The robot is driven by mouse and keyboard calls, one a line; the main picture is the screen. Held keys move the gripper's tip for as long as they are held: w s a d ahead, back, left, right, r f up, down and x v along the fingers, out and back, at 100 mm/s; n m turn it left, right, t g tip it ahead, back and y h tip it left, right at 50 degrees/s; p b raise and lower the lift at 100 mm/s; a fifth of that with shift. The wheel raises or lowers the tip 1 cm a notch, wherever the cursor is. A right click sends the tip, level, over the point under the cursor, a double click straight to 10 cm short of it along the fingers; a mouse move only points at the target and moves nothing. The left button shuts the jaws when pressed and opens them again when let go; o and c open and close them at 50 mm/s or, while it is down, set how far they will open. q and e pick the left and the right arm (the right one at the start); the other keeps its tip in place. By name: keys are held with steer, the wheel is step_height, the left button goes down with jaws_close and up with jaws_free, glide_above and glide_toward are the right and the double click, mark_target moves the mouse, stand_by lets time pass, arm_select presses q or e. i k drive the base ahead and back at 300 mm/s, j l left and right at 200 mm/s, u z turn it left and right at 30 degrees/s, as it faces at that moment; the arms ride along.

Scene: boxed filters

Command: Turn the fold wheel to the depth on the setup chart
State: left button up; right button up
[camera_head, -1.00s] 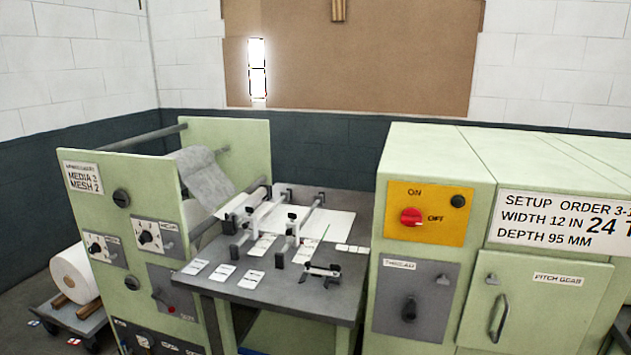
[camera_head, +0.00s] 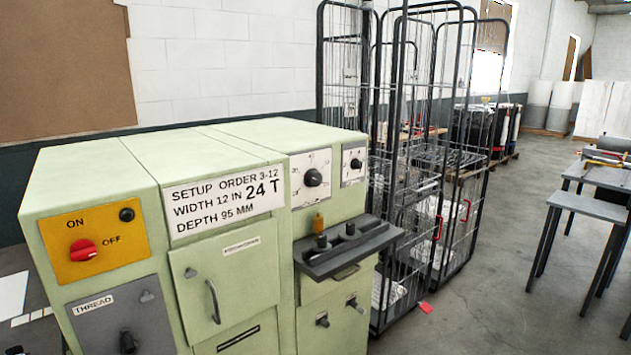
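The setup chart (camera_head: 226,203) is a white placard on the front of the green machine (camera_head: 110,165). It reads SETUP ORDER 3-12, WIDTH 12 IN, 24 T, DEPTH 95 MM. Right of it, a white dial plate carries a large black knob (camera_head: 313,177) with marks around it, too small to read. A smaller black knob (camera_head: 355,163) sits on another plate farther right. I cannot tell whether either is the fold wheel; no label naming it is readable. Neither of my grippers is in view.
A yellow panel has a red ON/OFF switch (camera_head: 83,249). Below are a THREAD panel (camera_head: 118,313) and a handled door (camera_head: 226,277). A dark shelf (camera_head: 350,247) juts out at right. Wire cage trolleys (camera_head: 440,180) stand beside the machine; open floor (camera_head: 480,310) lies beyond.

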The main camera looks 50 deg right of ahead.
mark_target(313, 177)
steer(key=z, duration=1.7)
